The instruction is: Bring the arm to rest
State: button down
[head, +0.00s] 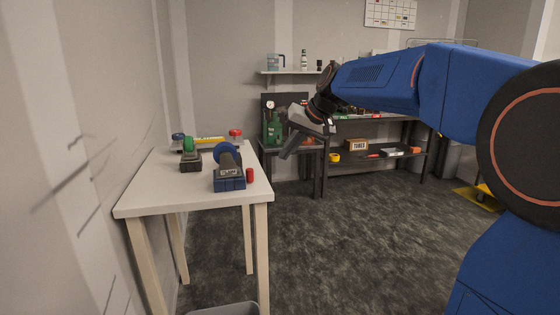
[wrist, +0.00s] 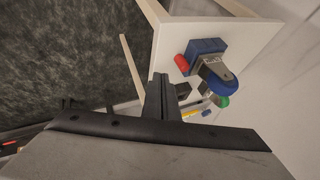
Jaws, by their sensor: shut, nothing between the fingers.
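My blue arm reaches in from the right in the head view and ends in my gripper (head: 286,155), which points down and to the left. My gripper is raised in the air to the right of the white table, apart from everything on it. In the wrist view my gripper (wrist: 160,80) shows as dark fingers close together, with nothing between them. The white table (head: 150,203) stands at the left by the wall. It also shows at the top right of the wrist view (wrist: 255,45).
On the table are a blue-wheeled device (head: 229,168), a red cylinder (head: 250,176) and a green-topped device (head: 190,154). Behind stand a green machine with a gauge (head: 273,128), a shelf (head: 290,72) and a dark rack (head: 375,158). The carpet (head: 350,235) is clear in the middle.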

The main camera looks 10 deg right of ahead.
jog(key=shift+s+d+r, duration=0.3)
jog(key=shift+s+r, duration=0.05)
jog(key=shift+r, duration=0.2)
jog(key=s+d+f+h, duration=0.1)
jog(key=s+d+f, duration=0.1)
jog(key=s+f, duration=0.5)
jog(key=s+d+f+h, duration=0.2)
jog(key=s+f, duration=0.6)
jog(key=s, duration=1)
jog(key=s+d+f+n+h, duration=0.1)
jog(key=s+d+f, duration=0.1)
jog(key=s+f, duration=0.5)
jog(key=s, duration=0.6)
jog(key=shift+d+f+g+h, duration=0.2)
jog(key=shift+d+g+h, duration=0.2)
